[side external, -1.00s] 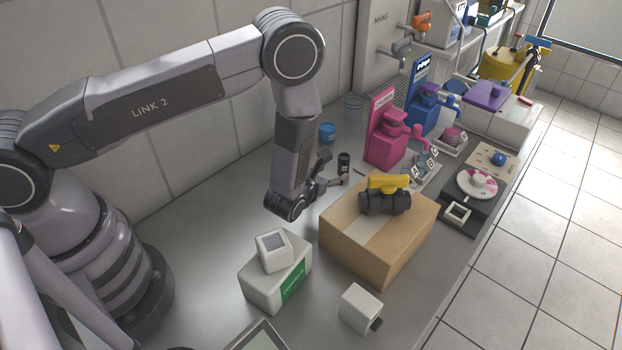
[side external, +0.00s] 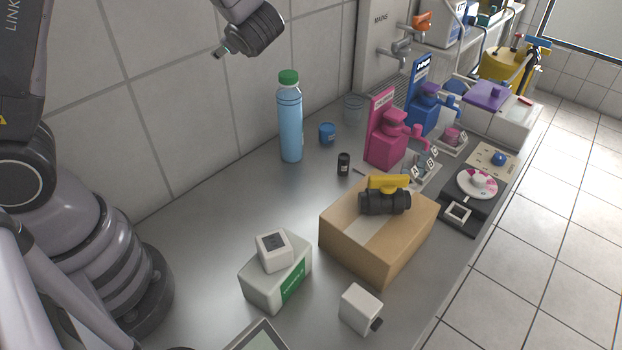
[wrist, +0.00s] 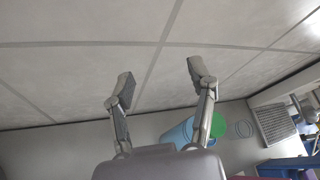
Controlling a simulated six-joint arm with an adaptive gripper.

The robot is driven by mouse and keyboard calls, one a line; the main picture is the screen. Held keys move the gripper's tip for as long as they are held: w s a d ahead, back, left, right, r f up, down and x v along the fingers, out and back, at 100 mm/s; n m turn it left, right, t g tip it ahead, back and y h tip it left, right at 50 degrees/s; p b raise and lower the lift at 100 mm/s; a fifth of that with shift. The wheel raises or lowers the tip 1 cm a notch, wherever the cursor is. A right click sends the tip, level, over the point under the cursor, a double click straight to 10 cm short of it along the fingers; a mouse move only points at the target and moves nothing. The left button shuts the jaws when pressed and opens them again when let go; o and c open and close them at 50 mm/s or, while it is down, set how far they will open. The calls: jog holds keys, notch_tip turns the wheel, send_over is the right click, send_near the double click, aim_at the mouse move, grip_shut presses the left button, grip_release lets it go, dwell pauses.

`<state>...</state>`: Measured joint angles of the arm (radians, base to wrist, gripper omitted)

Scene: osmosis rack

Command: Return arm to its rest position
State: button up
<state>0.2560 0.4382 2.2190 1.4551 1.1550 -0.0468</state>
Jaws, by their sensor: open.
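My gripper (wrist: 160,80) is open in the wrist view, with its two fingers spread and nothing between them. Behind the fingers is the tiled wall. A blue bottle with a green cap (side external: 290,118) stands upright on the bench below and right of my wrist. It also shows in the wrist view, beyond the right finger, as a green cap (wrist: 218,126) and part of the blue body.
A cardboard box (side external: 365,240) bears a black valve with a yellow handle (side external: 385,197). White boxes (side external: 268,284) stand at the front. Pink (side external: 385,140) and blue (side external: 425,98) pump units stand at right. The bench (side external: 210,235) is clear at left.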

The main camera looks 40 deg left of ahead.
jog(key=s+a+r+n+g+h, duration=0.1)
jog(key=s+r+n+g+h, duration=0.1)
jog(key=s+r+n, duration=0.3)
jog(key=s+r+n+g+h, duration=0.1)
jog(key=s+n+h, duration=0.15)
jog(key=s, duration=0.45)
jog(key=s+d+r+n+t+h, duration=0.3)
jog(key=s+d+n+h, duration=0.5)
jog(key=s, duration=0.3)
jog(key=shift+s+d+r+t, duration=0.2)
jog(key=shift+s+d+t, duration=0.2)
jog(key=shift+d, duration=0.1)
